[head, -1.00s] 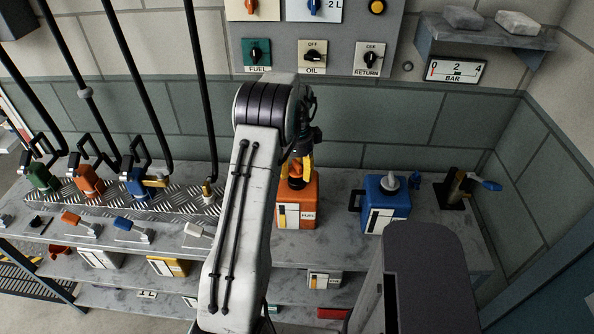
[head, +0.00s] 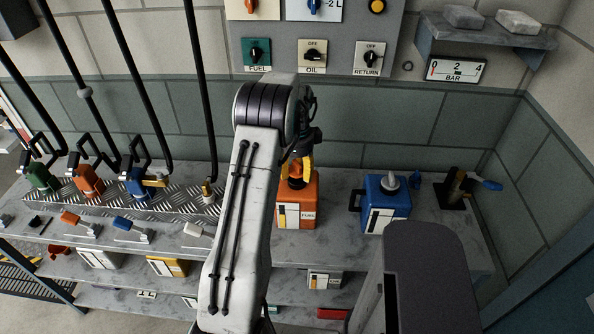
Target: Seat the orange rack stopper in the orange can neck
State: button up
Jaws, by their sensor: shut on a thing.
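The orange can (head: 297,207) stands upright on the grey bench, with a white, yellow and black label on its front. My gripper (head: 297,175) points down with its yellow fingers right over the can's top, at the neck. It is shut on the orange stopper (head: 295,171), of which only a little orange shows between the fingers. The neck is mostly hidden by the fingers and my arm. I cannot tell whether the stopper is inside the neck or just above it.
A blue can (head: 386,204) with a grey cap stands to the right, and a vise-like fitting (head: 459,187) with a blue handle beyond it. Green, orange and blue nozzles (head: 88,181) sit on a tread-plate rack at left. The wall panel (head: 312,60) stands behind my arm.

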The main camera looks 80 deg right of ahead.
aim_at(297, 164)
jog(key=shift+f+b, duration=0.5)
jog(key=shift+f, duration=0.3)
jog(key=o, duration=1.2)
jog(key=shift+r, duration=0.15)
notch_tip(297, 164, up, 12)
jog(key=shift+f, duration=0.1)
jog(key=shift+o, duration=0.3)
jog(key=o, duration=0.4)
jog(key=shift+r, duration=0.2)
